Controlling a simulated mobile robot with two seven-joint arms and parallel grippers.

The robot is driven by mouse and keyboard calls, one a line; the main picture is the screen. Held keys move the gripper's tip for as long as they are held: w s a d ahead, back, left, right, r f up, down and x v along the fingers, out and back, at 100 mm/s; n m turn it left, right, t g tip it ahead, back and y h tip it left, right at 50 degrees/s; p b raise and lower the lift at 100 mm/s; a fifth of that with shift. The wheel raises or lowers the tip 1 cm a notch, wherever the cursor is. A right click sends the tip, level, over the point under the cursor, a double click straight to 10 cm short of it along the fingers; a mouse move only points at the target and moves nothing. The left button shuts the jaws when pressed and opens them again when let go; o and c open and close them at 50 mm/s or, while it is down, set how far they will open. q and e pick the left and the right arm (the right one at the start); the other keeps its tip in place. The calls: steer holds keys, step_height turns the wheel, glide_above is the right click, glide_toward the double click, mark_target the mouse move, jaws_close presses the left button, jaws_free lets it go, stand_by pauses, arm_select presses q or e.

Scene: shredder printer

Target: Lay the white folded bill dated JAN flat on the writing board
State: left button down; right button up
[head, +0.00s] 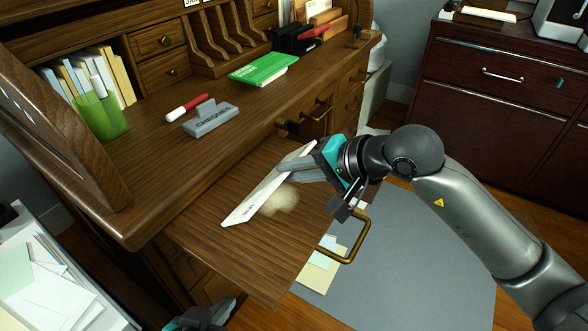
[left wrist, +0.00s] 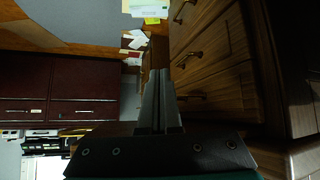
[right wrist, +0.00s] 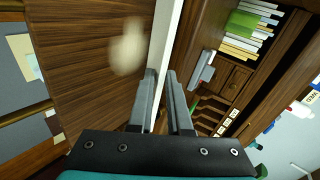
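The white folded bill (head: 262,193) is held tilted above the writing board, with small dark print near its lower left end. My right gripper (head: 292,170) is shut on its upper edge. In the right wrist view the bill (right wrist: 167,35) shows nearly edge-on between the fingers (right wrist: 168,100). The wooden writing board (head: 255,268) is pulled out from the desk, with a pale blurred patch on its top. I cannot tell whether the bill's lower edge touches the board. My left gripper (head: 212,315) is low at the bottom edge; in the left wrist view its fingers (left wrist: 159,95) are together and empty.
A brass handle (head: 350,240) is at the board's front edge. The desk top holds a green book (head: 262,68), a grey CHEQUES stamp (head: 210,119), a red-and-white marker (head: 187,107) and a green cup (head: 100,115). Papers (head: 320,275) lie below the board.

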steer(key=o, duration=0.4)
steer(key=shift+s+d+r, duration=0.2)
steer(key=shift+d+r, duration=0.05)
steer(key=shift+d, duration=0.05)
arm_select(q)
steer(key=s+a+f+g+y+p, duration=0.1)
steer(key=s+a+g+y+p, duration=0.1)
steer(key=s+a+g+p, duration=0.1)
steer(key=shift+s+a+f+n+g, duration=0.15)
steer(key=shift+s+a+n+g, duration=0.15)
steer(key=shift+s+a+g, duration=0.6)
arm_select(e)
steer(key=shift+v, duration=7.2)
arm_select(q)
steer(key=shift+w+a+f, duration=0.1)
steer(key=shift+w+a, duration=0.1)
